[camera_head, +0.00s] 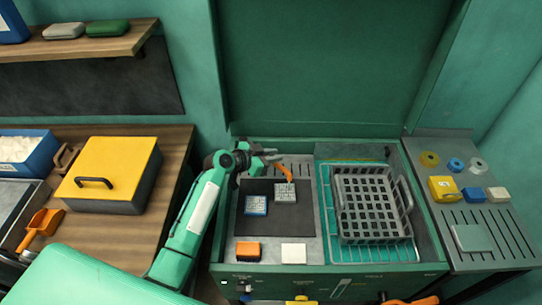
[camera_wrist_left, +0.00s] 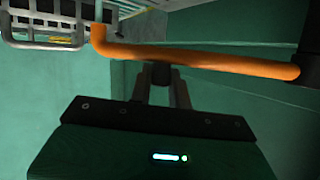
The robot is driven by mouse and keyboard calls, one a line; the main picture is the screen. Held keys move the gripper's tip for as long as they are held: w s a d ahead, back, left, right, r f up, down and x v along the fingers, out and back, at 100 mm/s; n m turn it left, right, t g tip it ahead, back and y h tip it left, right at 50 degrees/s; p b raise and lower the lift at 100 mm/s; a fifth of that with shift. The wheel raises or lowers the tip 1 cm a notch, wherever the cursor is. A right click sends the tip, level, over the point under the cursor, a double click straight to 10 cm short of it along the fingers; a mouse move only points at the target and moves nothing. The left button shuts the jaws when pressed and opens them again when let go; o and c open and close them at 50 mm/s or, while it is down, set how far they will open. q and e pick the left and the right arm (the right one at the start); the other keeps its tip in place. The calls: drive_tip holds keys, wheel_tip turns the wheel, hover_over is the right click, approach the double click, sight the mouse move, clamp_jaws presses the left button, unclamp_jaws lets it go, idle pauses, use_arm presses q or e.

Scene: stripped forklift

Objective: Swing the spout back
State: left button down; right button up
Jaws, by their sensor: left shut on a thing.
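The orange spout (camera_head: 285,173) stands at the back of the left basin, its free end pointing toward the grey block on the dark mat. In the left wrist view the spout (camera_wrist_left: 200,57) is a long orange bar running across the picture, its bent end at the left and a dark mount at the right. My left gripper (camera_head: 268,156) reaches in from the left at the back of the basin. Its fingers (camera_wrist_left: 162,78) are shut on the spout's middle. My right gripper is not in view.
A grey dish rack (camera_head: 348,239) stands in the right basin on a teal wire grid. A blue-edged block (camera_head: 256,205) and a grey block (camera_head: 285,191) lie on the dark mat. A yellow box (camera_head: 107,172) sits on the left bench. A tall green panel rises behind the basin.

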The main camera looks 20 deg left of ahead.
use_arm(q)
drive_tip(key=shift+w+d+n+t+y+b, duration=0.15)
drive_tip(key=shift+w+n+t+y, duration=0.4)
drive_tip(key=shift+w, duration=1.15)
drive_tip(key=shift+w+d+n+t+y+b, duration=0.15)
drive_tip(key=shift+w+n+y, duration=0.7)
drive_tip(key=shift+w, duration=0.85)
drive_tip(key=shift+w+d+n+t+y+b, duration=0.15)
drive_tip(key=shift+w+n+t+y, duration=0.4)
drive_tip(key=shift+w, duration=1.15)
drive_tip(key=c, duration=1.3)
unclamp_jaws()
